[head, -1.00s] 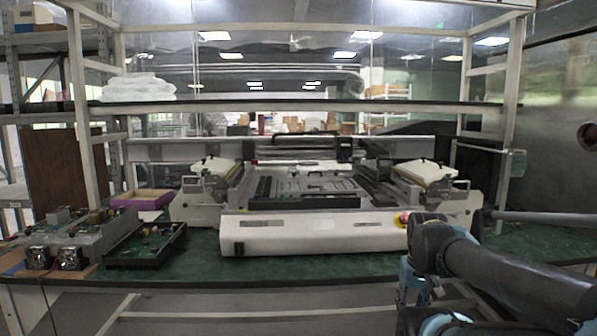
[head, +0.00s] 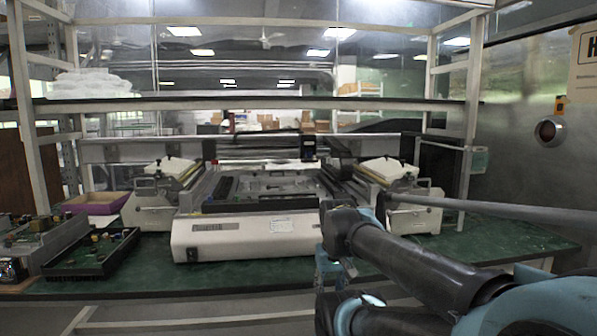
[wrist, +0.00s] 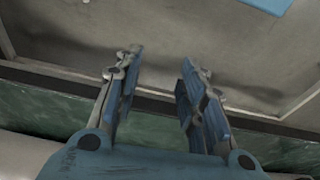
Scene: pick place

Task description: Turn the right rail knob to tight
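The white machine (head: 245,238) stands on the green bench, with rails on its left and right sides. The right rail (head: 372,176) carries a pale block on top. A small dark, knob-like part (head: 424,182) shows at its right end, but it is too small to tell its setting. My gripper (wrist: 161,62) is open and empty in the wrist view. Its fingers point over the bench's dark edge, apart from the machine and any knob. In the head view my arm crosses the front right of the machine and hides its front right corner.
Circuit boards (head: 92,254) and a purple tray (head: 97,203) stand at the left on the green bench (head: 500,238). A frame post (head: 471,130) rises behind the machine's right end. The bench is bare right of the machine, beyond my arm.

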